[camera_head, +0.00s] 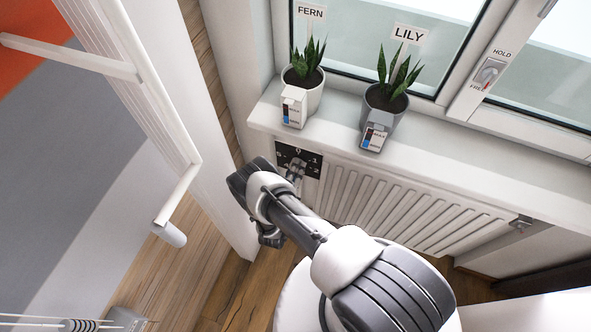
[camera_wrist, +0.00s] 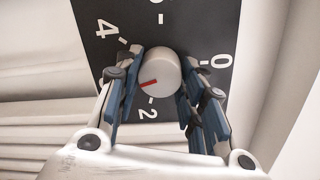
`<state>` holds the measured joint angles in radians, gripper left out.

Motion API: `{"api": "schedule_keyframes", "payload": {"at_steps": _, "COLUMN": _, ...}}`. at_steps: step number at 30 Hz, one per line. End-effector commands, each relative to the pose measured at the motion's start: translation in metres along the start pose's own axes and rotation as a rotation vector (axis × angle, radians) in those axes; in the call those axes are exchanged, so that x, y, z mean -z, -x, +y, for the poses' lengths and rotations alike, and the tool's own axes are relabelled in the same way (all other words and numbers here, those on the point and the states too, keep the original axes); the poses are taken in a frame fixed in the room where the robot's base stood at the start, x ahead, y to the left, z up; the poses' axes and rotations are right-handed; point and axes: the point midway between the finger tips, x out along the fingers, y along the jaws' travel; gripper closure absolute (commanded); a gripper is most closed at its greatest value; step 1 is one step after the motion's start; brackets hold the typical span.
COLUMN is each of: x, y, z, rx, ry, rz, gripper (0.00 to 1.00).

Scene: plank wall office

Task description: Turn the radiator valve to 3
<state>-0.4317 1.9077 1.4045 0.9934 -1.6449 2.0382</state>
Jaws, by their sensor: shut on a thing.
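The radiator valve is a round white knob (camera_wrist: 157,66) on a black number plate (camera_wrist: 190,22). Its red mark points to the lower left, between the 2 and the 4 and just on the 4 side of the 2. The 0 and 4 also show; the 1 and 3 are hidden behind my fingers. My gripper (camera_wrist: 160,80) has its blue-padded fingers on both sides of the knob, shut on it. In the head view, the number plate (camera_head: 308,157) sits at the radiator's left end, with my gripper in front of its lower part.
The radiator (camera_head: 385,205) runs right under the window sill (camera_head: 440,145). Two potted plants, labelled FERN (camera_head: 312,97) and LILY (camera_head: 372,105), stand on the sill above, each with a small box in front. A white panel with bars (camera_head: 165,130) stands close on the left.

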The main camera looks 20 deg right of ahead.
Motion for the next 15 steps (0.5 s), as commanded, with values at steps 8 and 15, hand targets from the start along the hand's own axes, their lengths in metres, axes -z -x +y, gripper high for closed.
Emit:
{"api": "schedule_keyframes", "payload": {"at_steps": 8, "x": 0.0001, "y": 0.0002, "z": 0.0003, "rx": 0.0, "ry": -0.005, "rz": 0.0, "gripper": 0.87}}
{"api": "schedule_keyframes", "payload": {"at_steps": 15, "x": 0.0, "y": 0.0002, "z": 0.0002, "rx": 0.0, "ry": -0.004, "rz": -0.001, "gripper": 0.56}}
